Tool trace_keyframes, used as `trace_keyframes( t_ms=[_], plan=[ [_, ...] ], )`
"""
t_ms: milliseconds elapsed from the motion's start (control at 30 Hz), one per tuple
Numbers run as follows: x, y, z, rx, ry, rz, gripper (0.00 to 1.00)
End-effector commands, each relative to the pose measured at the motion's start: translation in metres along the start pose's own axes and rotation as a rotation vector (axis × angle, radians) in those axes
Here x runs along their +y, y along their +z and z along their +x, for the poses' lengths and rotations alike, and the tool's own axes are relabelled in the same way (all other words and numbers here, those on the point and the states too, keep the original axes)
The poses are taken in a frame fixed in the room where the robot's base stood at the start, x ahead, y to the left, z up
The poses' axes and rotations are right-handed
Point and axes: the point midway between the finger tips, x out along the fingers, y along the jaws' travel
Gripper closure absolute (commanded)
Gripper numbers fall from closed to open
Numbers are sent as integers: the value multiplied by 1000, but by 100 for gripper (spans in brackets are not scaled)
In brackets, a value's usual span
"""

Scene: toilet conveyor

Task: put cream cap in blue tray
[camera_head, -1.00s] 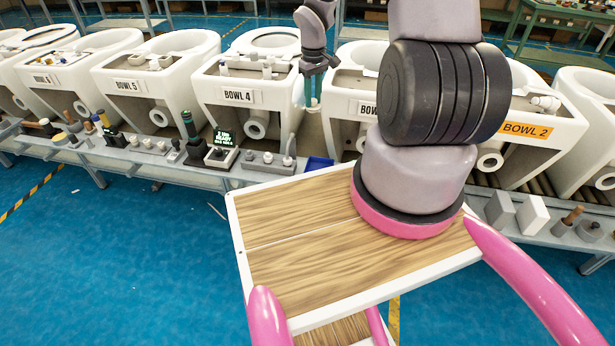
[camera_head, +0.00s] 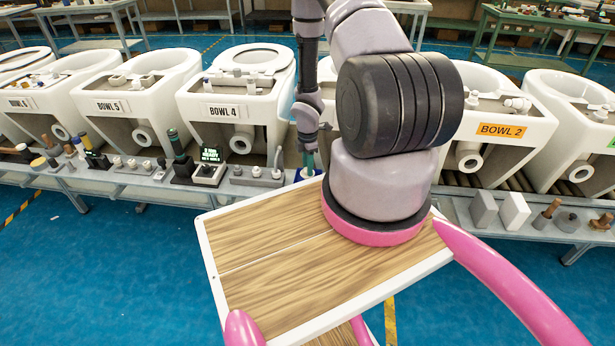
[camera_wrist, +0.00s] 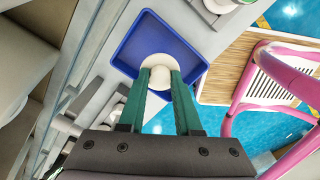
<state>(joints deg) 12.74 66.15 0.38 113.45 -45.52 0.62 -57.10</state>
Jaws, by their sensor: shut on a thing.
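The cream cap (camera_wrist: 156,66) shows as a round pale disc between the green fingertips of my gripper (camera_wrist: 158,78) in the wrist view. My gripper is shut on it. The blue tray (camera_wrist: 190,38) is a shallow square tray, and the cap appears over its floor, within its walls in that view. I cannot tell whether the cap touches the tray floor. In the head view my gripper (camera_head: 308,164) points down at the blue tray (camera_head: 300,174), with the cap (camera_head: 308,172) small at its fingertips. My own tabletop hides part of the tray.
The tray stands on a grey ledge (camera_wrist: 100,62) in front of a row of toilet bowls. Bowl 4 (camera_head: 232,125) is close behind to the left. A small lit display (camera_head: 210,156) and a grey block with knobs (camera_head: 257,177) stand left of the tray.

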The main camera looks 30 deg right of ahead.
Motion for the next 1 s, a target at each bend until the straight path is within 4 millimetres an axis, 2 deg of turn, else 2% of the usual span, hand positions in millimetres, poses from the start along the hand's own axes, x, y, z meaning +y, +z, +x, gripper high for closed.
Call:
trace_keyframes(
  t_ms=[300, 667, 700, 733, 767, 1000],
  plan=[
    [0, 0, 40, 0, -1, 0, 100],
    [-1, -1, 44, 1, -1, 1, 100],
    [0, -1, 44, 0, -1, 1, 56],
    [0, -1, 44, 1, -1, 1, 44],
    [0, -1, 43, 1, -1, 1, 37],
    [0, -1, 43, 1, -1, 1, 37]
  ],
)
